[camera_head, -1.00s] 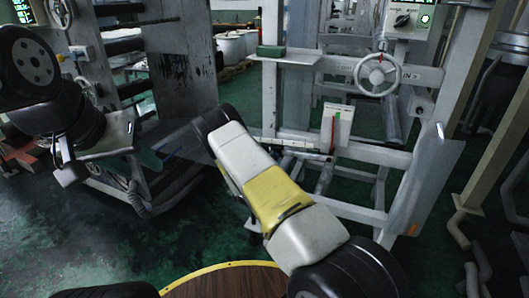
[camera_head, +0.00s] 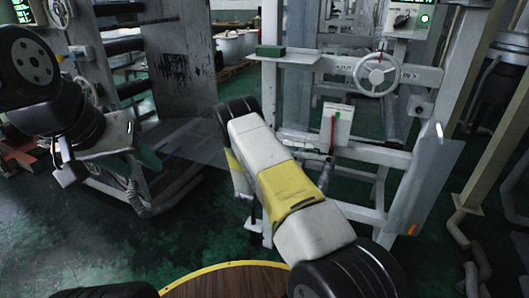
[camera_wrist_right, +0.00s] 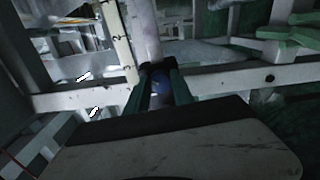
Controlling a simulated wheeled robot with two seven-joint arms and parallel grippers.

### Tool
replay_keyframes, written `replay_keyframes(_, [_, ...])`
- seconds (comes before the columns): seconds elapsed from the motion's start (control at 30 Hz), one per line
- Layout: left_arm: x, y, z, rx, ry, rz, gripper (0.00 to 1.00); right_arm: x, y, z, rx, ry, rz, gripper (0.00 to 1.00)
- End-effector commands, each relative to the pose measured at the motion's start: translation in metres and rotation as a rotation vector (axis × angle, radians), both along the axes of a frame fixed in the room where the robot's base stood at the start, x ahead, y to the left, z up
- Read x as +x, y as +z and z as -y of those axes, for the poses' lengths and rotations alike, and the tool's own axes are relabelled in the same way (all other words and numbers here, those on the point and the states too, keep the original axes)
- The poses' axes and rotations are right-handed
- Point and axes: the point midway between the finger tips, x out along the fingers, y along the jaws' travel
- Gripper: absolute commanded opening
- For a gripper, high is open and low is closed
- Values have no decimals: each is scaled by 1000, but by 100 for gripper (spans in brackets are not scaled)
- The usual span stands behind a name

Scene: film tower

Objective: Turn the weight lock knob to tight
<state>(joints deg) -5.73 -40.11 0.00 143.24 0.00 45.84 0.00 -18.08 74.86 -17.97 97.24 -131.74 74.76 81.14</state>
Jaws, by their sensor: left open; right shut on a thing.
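In the right wrist view, my right gripper (camera_wrist_right: 158,88) has its two dark green fingers closed around a small dark blue round thing (camera_wrist_right: 160,77), which looks like the weight lock knob. It sits at the lower end of a pale grey bar, and the fingers cover its sides. I cannot read its tight or loose marking. In the head view my right arm hides this gripper and the knob. My left gripper (camera_head: 66,165) is open and empty at the left, away from the knob.
A white handwheel (camera_head: 377,73) with a red pointer is on the grey frame's upper crossbar (camera_head: 425,77). A red lever (camera_head: 333,130) on a white box stands below it. A round wooden top (camera_head: 230,282) is at the bottom. Green floor (camera_head: 200,235) is clear at centre left.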

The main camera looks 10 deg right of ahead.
Motion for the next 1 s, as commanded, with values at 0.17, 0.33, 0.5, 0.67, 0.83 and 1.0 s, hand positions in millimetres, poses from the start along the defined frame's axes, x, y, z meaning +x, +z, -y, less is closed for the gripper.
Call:
replay_keyframes(0.17, [0, 0, 0, 0, 0, 0, 46, -1, -1, 1, 82, -2, 54, 0])
replay_keyframes(0.33, [0, 0, 0, 0, 0, 0, 46, -1, -1, 1, 130, -1, 86, 0])
replay_keyframes(0.5, [0, 0, 0, 0, 0, 0, 46, -1, -1, 1, 153, -1, 103, 0])
replay_keyframes(0.67, [0, 0, 0, 0, 0, 0, 46, -1, -1, 1, 158, -1, 105, 0])
replay_keyframes(0.83, [0, 0, 0, 0, 0, 0, 46, -1, -1, 1, 158, -1, 105, 0])
replay_keyframes(1.0, [0, 0, 0, 0, 0, 0, 46, -1, -1, 1, 158, -1, 105, 42])
